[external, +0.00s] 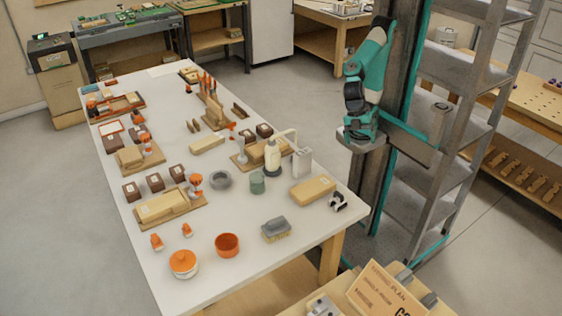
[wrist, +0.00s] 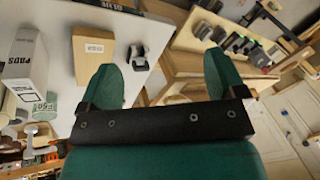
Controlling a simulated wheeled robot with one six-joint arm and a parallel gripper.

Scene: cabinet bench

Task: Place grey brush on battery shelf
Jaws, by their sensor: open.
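The grey brush (external: 275,226), a grey block with pale bristles under it, lies near the front right edge of the white table. I cannot make it out in the wrist view. My gripper (wrist: 163,85) is open and empty, its two green fingers wide apart. In the external view the arm is folded high beside the column, and the gripper (external: 360,135) is well away from the brush. I cannot tell for sure which is the battery shelf; a wooden shelf with dark blocks (wrist: 238,44) shows at the upper right of the wrist view.
The white table (external: 245,290) is crowded. An orange pot (external: 227,244), an orange-lidded pot (external: 183,263), a tan box (external: 312,189) and a black-and-white dispenser (external: 338,202) are near the brush. A wooden bench with a lettered sign (external: 385,292) stands at the bottom.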

